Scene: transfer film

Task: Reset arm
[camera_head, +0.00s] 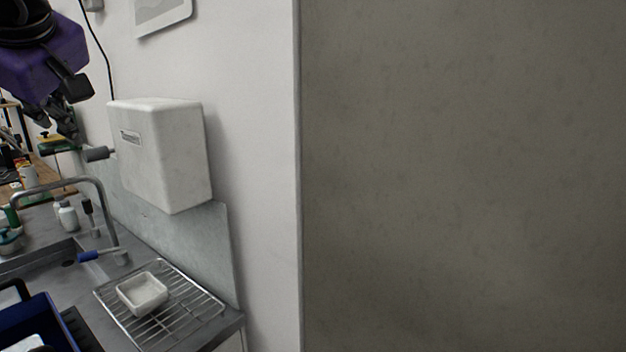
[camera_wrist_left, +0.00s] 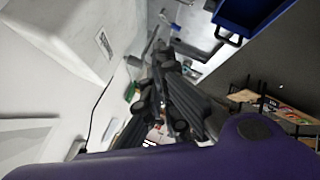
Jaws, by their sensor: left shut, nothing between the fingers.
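My left gripper (camera_head: 62,122) hangs at the upper left of the head view, below its purple wrist housing. It is up in the air, left of the white wall box. In the left wrist view its dark fingers (camera_wrist_left: 172,108) are close together with nothing between them. My right gripper shows in neither view.
A white box (camera_head: 165,155) is fixed to the wall close to my left gripper. Below are a sink counter with a curved faucet (camera_head: 108,205), a wire rack (camera_head: 200,305) bearing a white square dish (camera_head: 142,293), and a blue bin (camera_head: 40,318). A grey panel (camera_head: 460,170) fills the right.

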